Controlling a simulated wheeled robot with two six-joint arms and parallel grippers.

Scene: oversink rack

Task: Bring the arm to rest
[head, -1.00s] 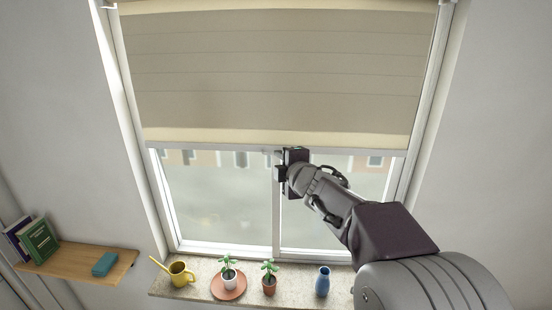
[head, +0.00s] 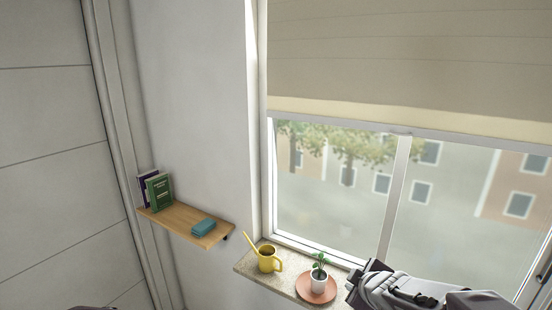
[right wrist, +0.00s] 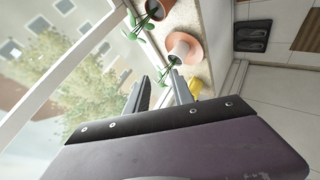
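My right arm enters the head view at the bottom right. Its gripper (head: 358,284) is by the window sill (head: 262,275), in front of the window and to the right of the white potted plant (head: 319,281). In the right wrist view the two fingers (right wrist: 160,80) stand apart with nothing held between them. The beige window blind (head: 420,70) hangs partway down, and its bottom bar is clear of my gripper.
The white pot stands on a terracotta saucer (head: 300,286) beside a yellow watering can (head: 268,263). A terracotta pot (right wrist: 156,9) shows in the right wrist view. A wall shelf (head: 168,219) holds books (head: 158,190) and a teal item (head: 203,228).

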